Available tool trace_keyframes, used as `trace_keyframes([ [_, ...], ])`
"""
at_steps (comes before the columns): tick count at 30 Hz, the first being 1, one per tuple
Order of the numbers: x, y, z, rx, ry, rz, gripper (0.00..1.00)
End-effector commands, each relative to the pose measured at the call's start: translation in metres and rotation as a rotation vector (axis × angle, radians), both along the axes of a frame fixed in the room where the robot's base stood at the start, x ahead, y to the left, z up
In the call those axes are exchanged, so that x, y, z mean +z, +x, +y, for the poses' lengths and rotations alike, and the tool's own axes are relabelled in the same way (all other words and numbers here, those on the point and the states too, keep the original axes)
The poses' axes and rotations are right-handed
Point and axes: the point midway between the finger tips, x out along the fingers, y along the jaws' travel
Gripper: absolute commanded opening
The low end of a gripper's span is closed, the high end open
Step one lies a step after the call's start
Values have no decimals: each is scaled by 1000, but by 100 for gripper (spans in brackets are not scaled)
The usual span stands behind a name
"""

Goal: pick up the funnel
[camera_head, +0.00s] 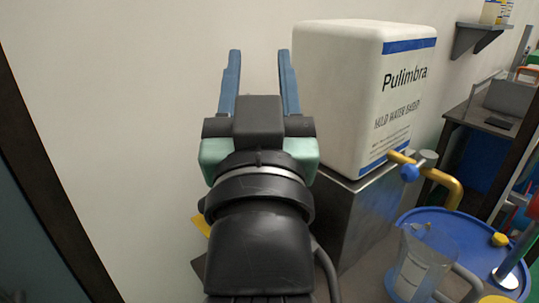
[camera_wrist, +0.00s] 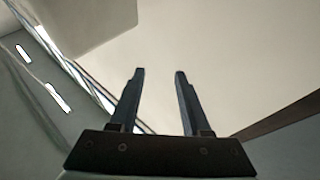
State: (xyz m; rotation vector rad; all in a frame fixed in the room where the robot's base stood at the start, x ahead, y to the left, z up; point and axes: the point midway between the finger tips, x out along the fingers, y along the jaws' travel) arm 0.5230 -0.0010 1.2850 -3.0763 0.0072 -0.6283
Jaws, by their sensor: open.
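My gripper (camera_head: 259,53) is raised in front of the pale wall, its two blue fingers spread apart with nothing between them. It also shows in the wrist view (camera_wrist: 160,72), open and empty, with wall and ceiling behind it. I cannot make out a funnel for certain in either view. A small yellow piece (camera_head: 201,226) shows at the left edge of my arm in the head view; most of it is hidden and I cannot tell what it is.
A big white "Pulimbra" container (camera_head: 340,95) stands on a metal box (camera_head: 352,222), right of my gripper. A yellow tap (camera_head: 440,180), a clear jug (camera_head: 418,265) and a blue drum (camera_head: 470,232) are at lower right. A wall shelf (camera_head: 480,38) is at upper right.

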Motion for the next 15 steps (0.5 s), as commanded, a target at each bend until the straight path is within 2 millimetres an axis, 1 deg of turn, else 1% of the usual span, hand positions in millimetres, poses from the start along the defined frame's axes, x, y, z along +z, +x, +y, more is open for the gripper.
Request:
trace_keyframes([
  [1, 23, 5, -1, -2, 1, 32, 47],
  [4, 34, 14, -2, -6, 4, 92, 47],
  [9, 48, 27, -7, -23, 16, 206, 47],
  [12, 51, 34, -11, -38, 28, 280, 47],
  [15, 50, 39, -17, -60, 46, 363, 47],
])
